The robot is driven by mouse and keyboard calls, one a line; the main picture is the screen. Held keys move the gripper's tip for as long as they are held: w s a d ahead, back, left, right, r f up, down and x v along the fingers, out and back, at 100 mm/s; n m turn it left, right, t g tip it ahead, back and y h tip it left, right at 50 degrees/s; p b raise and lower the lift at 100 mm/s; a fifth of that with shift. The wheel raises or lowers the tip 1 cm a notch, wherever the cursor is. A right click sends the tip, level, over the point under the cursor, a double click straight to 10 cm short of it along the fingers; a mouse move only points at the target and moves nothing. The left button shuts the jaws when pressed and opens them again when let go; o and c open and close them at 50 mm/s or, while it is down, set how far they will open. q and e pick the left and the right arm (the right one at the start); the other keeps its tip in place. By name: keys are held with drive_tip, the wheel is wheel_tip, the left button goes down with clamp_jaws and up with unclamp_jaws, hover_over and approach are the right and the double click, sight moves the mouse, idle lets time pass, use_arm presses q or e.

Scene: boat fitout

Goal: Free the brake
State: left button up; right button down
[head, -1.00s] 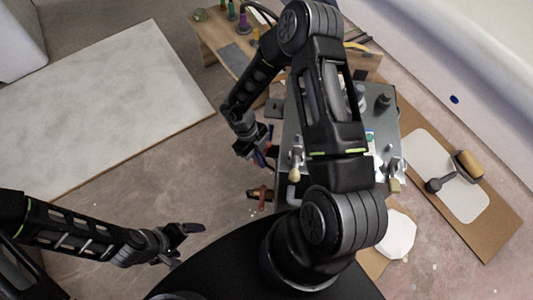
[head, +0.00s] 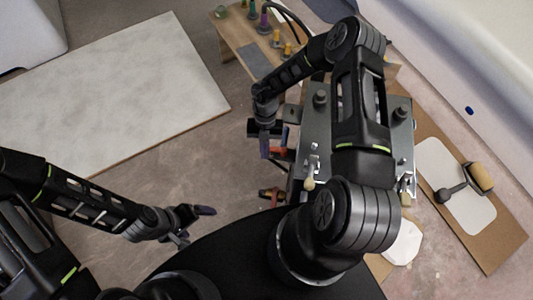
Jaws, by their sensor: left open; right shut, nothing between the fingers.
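A grey metal-topped cart or stand (head: 318,135) is at the right of centre, partly hidden by my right arm. It carries dark knobbed posts (head: 320,98) and a lever with a pale wooden knob (head: 310,181) at its near left corner. A red-orange part (head: 273,195) sticks out low at its left side. I cannot tell which part is the brake. My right gripper (head: 275,147) is shut and empty, at the cart's left edge above the red part; contact cannot be told. My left gripper (head: 197,223) is open and empty, left of the cart over the floor.
A wooden bench (head: 235,38) with several coloured tools stands behind the cart. A large pale panel (head: 110,90) lies at the left. A brown board (head: 500,240) with a white pad (head: 450,190) and a roller-like tool (head: 478,177) lies at the right, beside a white hull (head: 470,60). Floor between panel and cart is clear.

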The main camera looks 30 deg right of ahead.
use_arm(q)
drive_tip(key=shift+r, duration=0.1)
use_arm(e)
drive_tip(key=shift+w+d+m, duration=0.2)
drive_tip(key=shift+w+m, duration=0.1)
drive_tip(key=shift+w, duration=0.3)
drive_tip(key=shift+w, duration=0.1)
